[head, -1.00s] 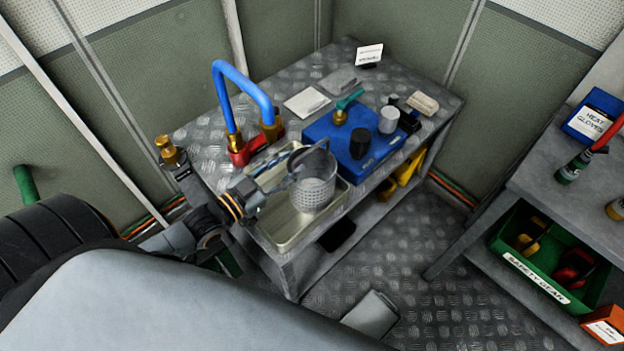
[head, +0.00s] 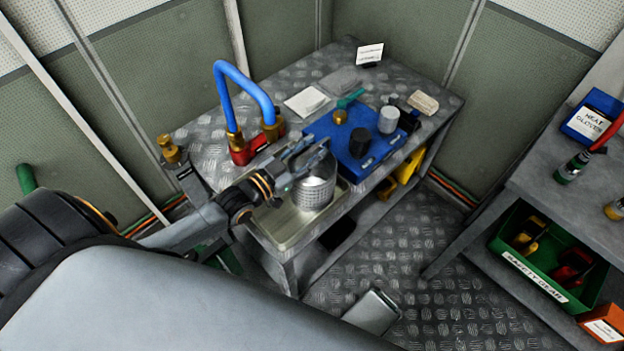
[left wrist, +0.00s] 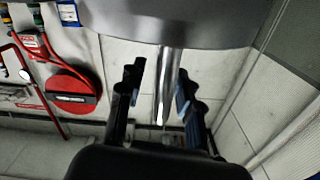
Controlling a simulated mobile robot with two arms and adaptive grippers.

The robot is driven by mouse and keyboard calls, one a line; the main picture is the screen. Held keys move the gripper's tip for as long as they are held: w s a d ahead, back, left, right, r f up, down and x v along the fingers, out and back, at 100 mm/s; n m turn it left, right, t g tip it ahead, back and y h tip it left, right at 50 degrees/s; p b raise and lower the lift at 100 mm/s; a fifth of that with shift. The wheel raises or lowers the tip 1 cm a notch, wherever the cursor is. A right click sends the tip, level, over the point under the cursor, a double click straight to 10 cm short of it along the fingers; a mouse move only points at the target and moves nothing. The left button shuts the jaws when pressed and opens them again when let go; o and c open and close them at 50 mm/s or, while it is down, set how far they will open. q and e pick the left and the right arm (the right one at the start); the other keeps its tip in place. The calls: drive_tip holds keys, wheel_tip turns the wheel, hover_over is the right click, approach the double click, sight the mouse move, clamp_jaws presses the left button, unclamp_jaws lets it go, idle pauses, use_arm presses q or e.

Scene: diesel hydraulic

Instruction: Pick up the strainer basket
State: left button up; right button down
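The strainer basket (head: 314,193), a grey perforated metal cup, stands upright in the shallow metal tray (head: 284,237) on the bench. My left gripper (head: 311,153) is at the top of the basket in the head view, its fingers hiding the basket's handle and part of its rim. In the left wrist view the two fingers of my left gripper (left wrist: 160,92) stand apart. A narrow shiny metal bar, likely the handle (left wrist: 168,82), shows between them, with room on both sides. My right gripper is not in view.
A blue case (head: 372,166) with a dark knob and a grey cylinder is right behind the basket. A blue hose (head: 240,78) with brass ends stands on a red base left of it. A second bench with a green bin (head: 520,262) is at the right.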

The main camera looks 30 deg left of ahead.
use_arm(q)
clamp_jaws()
drive_tip(key=shift+r, duration=0.15)
